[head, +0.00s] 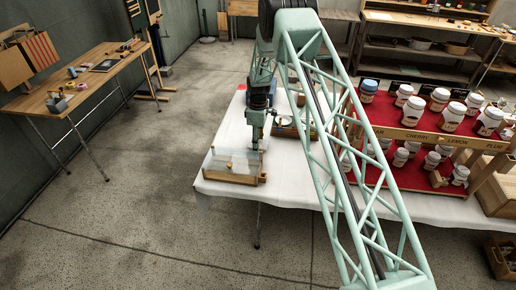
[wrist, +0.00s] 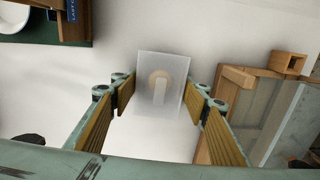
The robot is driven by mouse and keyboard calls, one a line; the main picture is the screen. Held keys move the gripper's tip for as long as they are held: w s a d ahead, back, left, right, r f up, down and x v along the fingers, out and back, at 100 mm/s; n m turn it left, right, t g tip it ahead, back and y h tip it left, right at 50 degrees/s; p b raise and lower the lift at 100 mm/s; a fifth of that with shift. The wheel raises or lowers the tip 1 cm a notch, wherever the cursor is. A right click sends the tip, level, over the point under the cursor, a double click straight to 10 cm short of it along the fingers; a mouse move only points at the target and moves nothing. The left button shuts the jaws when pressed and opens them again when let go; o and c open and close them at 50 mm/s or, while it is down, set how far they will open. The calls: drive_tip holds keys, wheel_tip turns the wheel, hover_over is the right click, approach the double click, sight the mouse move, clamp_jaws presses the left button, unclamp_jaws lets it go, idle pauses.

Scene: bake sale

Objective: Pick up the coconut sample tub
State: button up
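A small translucent whitish tub (wrist: 147,107) with a pale round spot and a light bar on top stands on the white cloth in the wrist view. No flavour name can be read on it, so I cannot tell if it is coconut. My gripper (wrist: 160,98) has its two yellow-padded fingers spread on either side of this tub. The pad ends are very close to its sides; I cannot tell whether they touch. In the head view my gripper (head: 257,148) points down beside a clear-lidded wooden box (head: 231,178), and the tub cannot be made out there.
The wooden box with its clear panel (wrist: 285,105) lies close to the right finger. A dark green tray (wrist: 55,33) is at upper left. A red tiered stand (head: 395,115) of white jars is on the right of the white-covered table (head: 310,184).

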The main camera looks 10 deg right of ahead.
drive_tip(key=c, duration=0.4)
drive_tip(key=shift+r, duration=0.1)
drive_tip(key=shift+r, duration=4.9)
